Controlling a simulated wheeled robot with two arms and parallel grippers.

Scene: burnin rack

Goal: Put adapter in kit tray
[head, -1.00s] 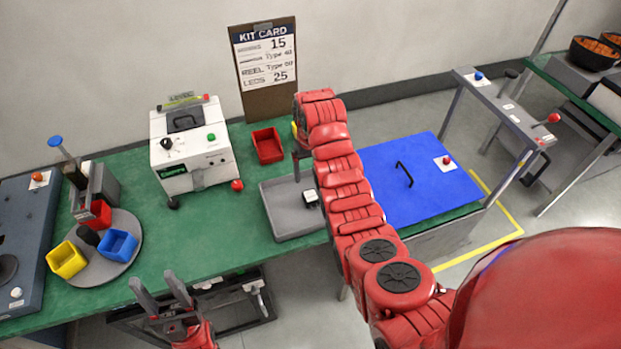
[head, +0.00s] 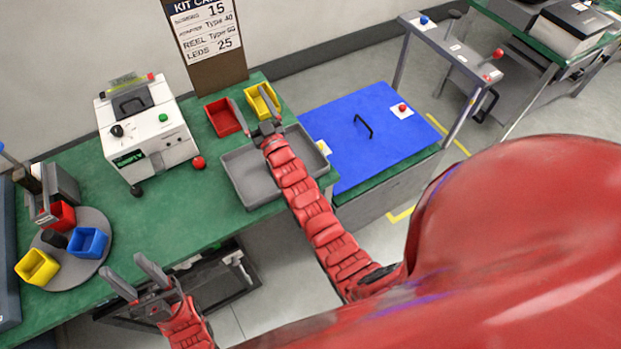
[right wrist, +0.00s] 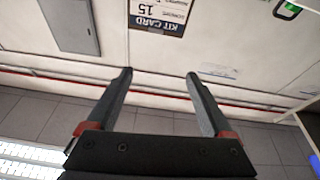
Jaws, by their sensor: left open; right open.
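The grey kit tray (head: 240,180) lies on the green bench, with part of it behind my right arm. I cannot make out the adapter for certain; the arm covers the middle of the tray. My right gripper (head: 251,97) is open, above the tray's back edge near the red and yellow bins. In the right wrist view its fingers (right wrist: 160,75) are apart with nothing between them, facing the wall. My left gripper (head: 124,264) is open and empty at the bench's front edge.
A red bin (head: 223,117) and yellow bin (head: 262,103) stand behind the tray. A white tester (head: 150,140) stands left, a turntable (head: 72,262) with coloured cups further left. A small white item (head: 322,147) sits at the tray's right end.

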